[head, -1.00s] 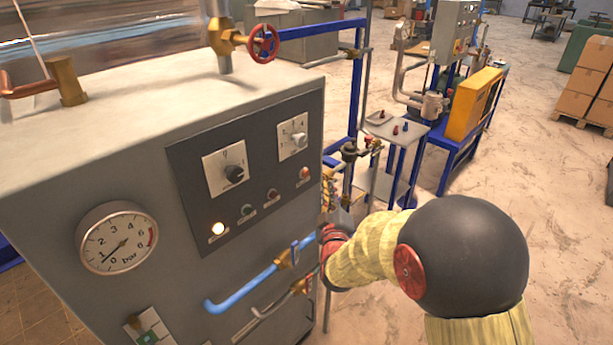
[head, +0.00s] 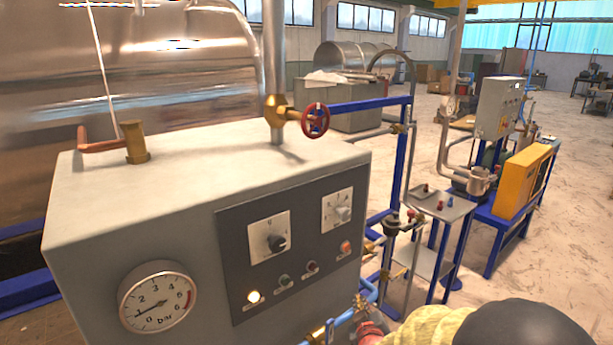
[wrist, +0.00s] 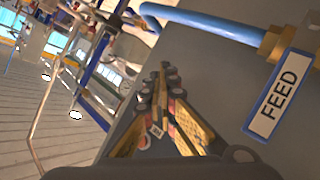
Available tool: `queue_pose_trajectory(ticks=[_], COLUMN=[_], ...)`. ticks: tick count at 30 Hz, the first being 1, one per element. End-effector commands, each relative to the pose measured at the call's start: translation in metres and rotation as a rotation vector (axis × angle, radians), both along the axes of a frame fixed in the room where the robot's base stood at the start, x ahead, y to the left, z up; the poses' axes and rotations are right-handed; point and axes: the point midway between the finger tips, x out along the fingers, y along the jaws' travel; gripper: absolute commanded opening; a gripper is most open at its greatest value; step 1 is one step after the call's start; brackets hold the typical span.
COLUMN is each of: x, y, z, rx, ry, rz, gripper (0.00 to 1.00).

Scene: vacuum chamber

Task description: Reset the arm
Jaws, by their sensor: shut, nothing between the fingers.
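My arm shows at the bottom right of the head view, with a yellow sleeve and a dark round joint, cut off by the lower edge. My gripper itself cannot be made out there. In the wrist view my gripper (wrist: 163,72) has its yellow and black fingers shut with nothing between them. It is in front of the grey cabinet side, close to the blue pipe (wrist: 205,22) and the FEED label (wrist: 277,95). I cannot tell whether it touches the cabinet.
The grey cabinet (head: 200,165) carries a pressure gauge (head: 158,297), knobs and a lit lamp (head: 253,297). A red valve wheel (head: 315,121) and blue frame rise behind it. A small side table (head: 440,203) stands to the right. Open floor (head: 570,255) lies at the far right.

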Motion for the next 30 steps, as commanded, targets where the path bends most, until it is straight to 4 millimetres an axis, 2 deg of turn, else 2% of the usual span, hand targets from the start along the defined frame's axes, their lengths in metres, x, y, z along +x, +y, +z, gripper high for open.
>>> queue_pose_trajectory(ticks=[2,5,8,11,17,21,24,27,30], x=[-0.020,-0.052,-0.090,-0.134,-0.232,-0.303,-0.340,-0.360,-0.364], y=[0.009,0.019,0.025,0.029,0.023,0.012,0.003,-0.003,-0.006], z=[-0.023,-0.039,-0.043,-0.035,0.005,0.046,0.073,0.098,0.123], rx=[0.086,0.188,0.272,0.340,0.425,0.450,0.453,0.451,0.461], ry=[0.134,0.298,0.451,0.589,0.814,0.902,0.906,0.858,0.772], rz=[0.000,-0.018,-0.049,-0.093,-0.215,-0.303,-0.337,-0.336,-0.321], gripper=[0.00,0.00,0.00,0.00,0.00,0.00,0.00,0.00,0.00])
